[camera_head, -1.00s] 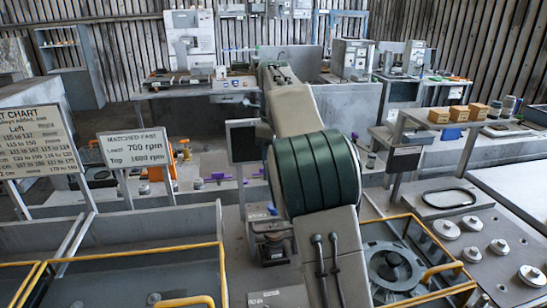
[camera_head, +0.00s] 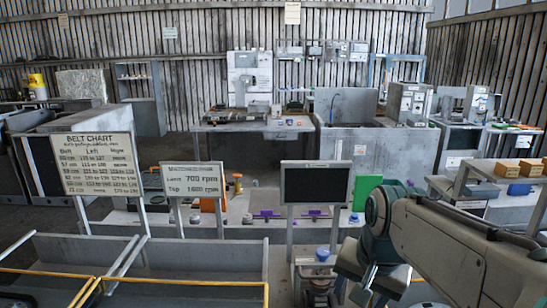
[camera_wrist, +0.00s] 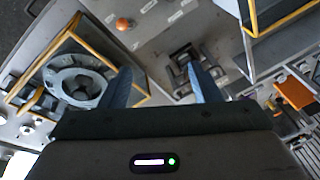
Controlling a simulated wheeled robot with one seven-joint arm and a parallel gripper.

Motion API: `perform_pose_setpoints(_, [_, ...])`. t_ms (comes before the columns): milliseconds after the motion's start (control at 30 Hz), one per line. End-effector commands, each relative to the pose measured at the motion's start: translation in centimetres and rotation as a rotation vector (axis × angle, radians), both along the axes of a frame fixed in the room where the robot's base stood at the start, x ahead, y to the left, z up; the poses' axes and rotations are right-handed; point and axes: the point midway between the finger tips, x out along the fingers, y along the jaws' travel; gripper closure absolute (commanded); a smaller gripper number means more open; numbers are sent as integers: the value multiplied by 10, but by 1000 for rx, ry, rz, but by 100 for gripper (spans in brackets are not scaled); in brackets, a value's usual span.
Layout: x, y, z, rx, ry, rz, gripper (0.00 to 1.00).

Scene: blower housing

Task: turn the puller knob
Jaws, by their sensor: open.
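A dark device with a blue round top (camera_head: 322,254) stands below the blank black screen in the head view. It may bear the puller knob, but I cannot tell for sure. In the wrist view, a dark squarish metal fixture (camera_wrist: 183,66) lies beyond and between my fingers, and an orange round knob (camera_wrist: 123,24) sits on a grey surface at the upper left. My gripper (camera_wrist: 160,80) is open, with two blue-grey fingers apart and nothing seen between them. It points down over the bench, apart from the fixture.
A round blower housing (camera_wrist: 80,84) lies in a yellow-railed bay at left in the wrist view. The black screen (camera_head: 317,184), belt chart sign (camera_head: 100,164) and rpm sign (camera_head: 193,181) stand up from the bench. Yellow-edged bins (camera_head: 150,283) fill the lower left.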

Motion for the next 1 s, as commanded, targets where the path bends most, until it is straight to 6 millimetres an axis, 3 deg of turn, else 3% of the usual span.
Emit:
perform_pose_setpoints(33, [-18,1,-9,-33,-21,90,43])
perform_pose_setpoints(200, [-57,3,-37,-138,-69,350,43])
perform_pose_setpoints(333, [-71,3,-50,-187,-84,456,43])
perform_pose_setpoints(467, [-67,4,-47,-202,-83,500,43])
perform_pose_setpoints(667, [-20,5,-12,-199,-38,561,43])
perform_pose_setpoints(800, [27,5,15,-194,2,620,43])
perform_pose_setpoints(1000, [94,6,40,-189,60,706,43])
